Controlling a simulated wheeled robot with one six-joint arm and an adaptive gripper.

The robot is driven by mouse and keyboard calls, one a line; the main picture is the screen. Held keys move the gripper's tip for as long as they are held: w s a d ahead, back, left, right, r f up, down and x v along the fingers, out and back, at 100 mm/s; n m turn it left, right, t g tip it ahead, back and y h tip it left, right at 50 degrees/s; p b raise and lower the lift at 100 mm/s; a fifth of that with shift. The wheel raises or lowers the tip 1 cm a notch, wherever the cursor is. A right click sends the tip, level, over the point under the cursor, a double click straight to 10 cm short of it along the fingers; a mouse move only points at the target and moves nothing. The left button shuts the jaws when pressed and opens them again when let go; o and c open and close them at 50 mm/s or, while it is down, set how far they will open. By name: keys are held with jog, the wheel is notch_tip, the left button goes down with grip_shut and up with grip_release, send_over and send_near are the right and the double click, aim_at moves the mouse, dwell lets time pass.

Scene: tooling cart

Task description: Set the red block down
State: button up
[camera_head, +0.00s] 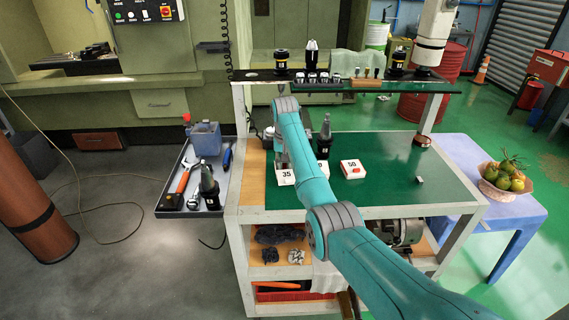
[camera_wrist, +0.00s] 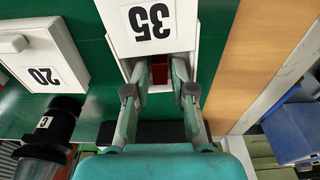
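The red block (camera_wrist: 160,75) shows as a small dark red patch between my fingertips in the wrist view. My gripper (camera_wrist: 160,80) points down into a white box (camera_wrist: 122,62) labelled 35, and its fingertips lie on both sides of the red patch, with no clear gap seen. Most of the block is hidden by the fingers and box. I cannot tell whether the block touches the box floor. In the head view the same box (camera_head: 285,176) stands on the green cart top (camera_head: 390,187), partly behind my arm.
A white box labelled 50 (camera_head: 352,169) and a box labelled 20 (camera_wrist: 38,58) stand nearby. A dark tool holder (camera_head: 324,137) stands behind the boxes. A small metal piece (camera_head: 419,180) lies at right. The cart top's right side is mostly clear. A tool tray (camera_head: 180,210) adjoins at left.

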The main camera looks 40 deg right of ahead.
notch_tip(320, 180, up, 12)
jog(key=s, duration=0.1)
jog(key=shift+a, duration=0.4)
dwell(0.3)
jog(key=shift+s, duration=0.15)
dwell(0.4)
